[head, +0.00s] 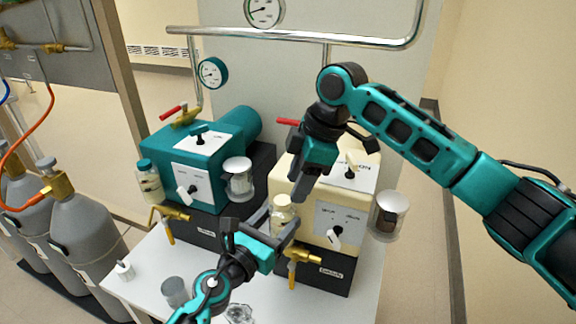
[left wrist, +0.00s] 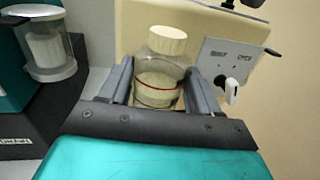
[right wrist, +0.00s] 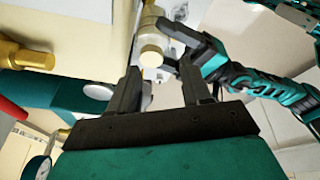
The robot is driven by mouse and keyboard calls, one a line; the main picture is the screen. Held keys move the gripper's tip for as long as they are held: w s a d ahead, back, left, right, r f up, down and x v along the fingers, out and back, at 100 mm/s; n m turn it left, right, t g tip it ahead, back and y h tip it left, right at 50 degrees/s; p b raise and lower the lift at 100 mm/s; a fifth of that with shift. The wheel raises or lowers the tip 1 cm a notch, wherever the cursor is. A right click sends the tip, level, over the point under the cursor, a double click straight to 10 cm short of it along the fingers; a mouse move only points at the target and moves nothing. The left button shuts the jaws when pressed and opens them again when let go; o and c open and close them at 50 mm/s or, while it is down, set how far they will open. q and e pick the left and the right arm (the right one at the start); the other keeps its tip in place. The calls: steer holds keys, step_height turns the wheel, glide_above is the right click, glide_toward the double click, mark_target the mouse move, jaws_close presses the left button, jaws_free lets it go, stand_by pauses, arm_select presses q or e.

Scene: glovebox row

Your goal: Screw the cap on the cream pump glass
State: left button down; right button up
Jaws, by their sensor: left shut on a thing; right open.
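The cream pump (head: 315,190) stands at the right of the table. Its glass (head: 281,217) is a clear jar at the pump's front left. The left wrist view shows the glass (left wrist: 158,82) holding pale contents, with the cream cap (left wrist: 167,40) on its mouth; I cannot tell how tightly it sits. My left gripper (head: 262,232) is shut on the glass, one finger on each side. My right gripper (head: 300,192) is open and empty, above and close to the cap. In the right wrist view the cap (right wrist: 151,54) lies just beyond the open fingers, not gripped.
A teal pump (head: 205,150) with a teal-capped jar (head: 149,180) stands to the left. Clear canisters hang on both pumps' sides (head: 239,180) (head: 389,215). Brass valves (head: 300,256) stick out in front. A grey cup (head: 174,291) stands on the white table (head: 140,262). Gas cylinders (head: 85,235) are left.

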mark_target(282, 200)
steer(key=shift+o, duration=0.5)
steer(key=shift+w+a+r+n+h, duration=0.15)
steer(key=shift+a+n, duration=0.1)
steer(key=shift+n, duration=0.3)
steer(key=shift+a+r+n+h, duration=0.15)
steer(key=shift+a+n, duration=0.1)
steer(key=shift+n, duration=0.3)
steer(key=n, duration=0.2)
steer(key=a+n+h, duration=0.1)
steer(key=shift+w+a+r+n, duration=0.1)
steer(key=shift+w+r+n, duration=0.15)
steer(key=shift+n, duration=0.15)
steer(key=n, duration=0.2)
steer(key=n+h, duration=0.1)
steer(key=shift+w+a+r+g, duration=0.15)
steer(key=shift+a+r+g, duration=0.15)
steer(key=shift+r, duration=0.1)
steer(key=n, duration=0.2)
steer(key=r+n+h, duration=0.1)
steer(key=shift+w+a+r+n, duration=0.1)
steer(key=shift+w+a+n, duration=0.15)
steer(key=shift+n, duration=0.15)
steer(key=shift+f, duration=4)
steer(key=shift+c, duration=0.3)
